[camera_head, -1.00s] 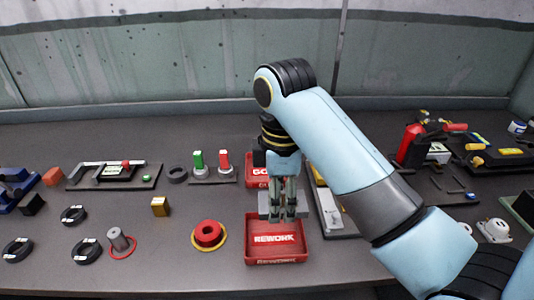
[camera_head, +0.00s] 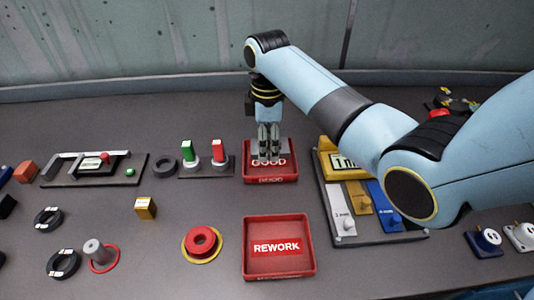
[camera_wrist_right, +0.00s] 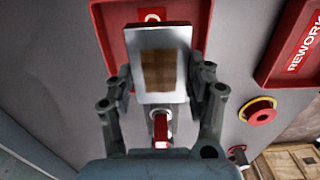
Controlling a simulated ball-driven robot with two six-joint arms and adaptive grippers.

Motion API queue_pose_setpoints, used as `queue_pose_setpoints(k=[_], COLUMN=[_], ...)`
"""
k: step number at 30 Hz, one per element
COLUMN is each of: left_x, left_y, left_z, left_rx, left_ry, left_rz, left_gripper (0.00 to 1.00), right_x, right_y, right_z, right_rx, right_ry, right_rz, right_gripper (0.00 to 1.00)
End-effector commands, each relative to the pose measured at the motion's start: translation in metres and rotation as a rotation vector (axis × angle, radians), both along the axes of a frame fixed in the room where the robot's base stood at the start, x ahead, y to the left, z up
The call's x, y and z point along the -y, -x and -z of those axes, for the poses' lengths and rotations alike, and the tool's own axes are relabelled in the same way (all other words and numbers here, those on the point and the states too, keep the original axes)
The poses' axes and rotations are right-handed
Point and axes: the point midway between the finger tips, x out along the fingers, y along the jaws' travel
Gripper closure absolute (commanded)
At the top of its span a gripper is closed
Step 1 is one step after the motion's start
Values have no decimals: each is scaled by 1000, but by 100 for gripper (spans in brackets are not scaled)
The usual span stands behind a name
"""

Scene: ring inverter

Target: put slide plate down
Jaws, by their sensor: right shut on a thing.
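My right gripper (camera_head: 269,152) points down over the red GOOD tray (camera_head: 292,172) in the head view. It is shut on the slide plate (camera_head: 254,150), a grey plate mostly hidden behind the fingers there. In the right wrist view the plate (camera_wrist_right: 158,42) shows as a grey rectangle with a brown middle, between the fingers of my right gripper (camera_wrist_right: 160,85). The GOOD tray (camera_wrist_right: 108,35) lies beyond it, its label partly covered. I cannot tell whether the plate touches the tray floor. My left gripper is not in view.
The red REWORK tray (camera_head: 278,268) stands in front, empty. A board with a yellow display and coloured switches (camera_head: 345,160) is to the right. Green and red switches (camera_head: 205,158) stand close left of the GOOD tray. A red button (camera_head: 202,241) is left of the REWORK tray.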

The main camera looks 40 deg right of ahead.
Motion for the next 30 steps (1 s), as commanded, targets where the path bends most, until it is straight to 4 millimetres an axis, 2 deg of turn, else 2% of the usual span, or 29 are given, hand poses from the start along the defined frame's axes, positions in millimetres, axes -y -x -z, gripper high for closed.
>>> queue_pose_setpoints(k=[5,13,25,26,30], left_x=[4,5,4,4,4], left_y=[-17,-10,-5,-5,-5], left_z=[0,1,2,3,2], left_rx=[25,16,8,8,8], left_ry=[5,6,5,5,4], left_rz=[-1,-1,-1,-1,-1], left_gripper=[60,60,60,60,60], right_x=[4,4,4,4,4], right_y=[-9,-9,-9,-8,-8], right_z=[8,42,48,49,49], right_rx=[0,0,2,0,0], right_ry=[0,0,0,0,0], right_rz=[1,0,0,0,0], right_gripper=[100,100,100,45,27])
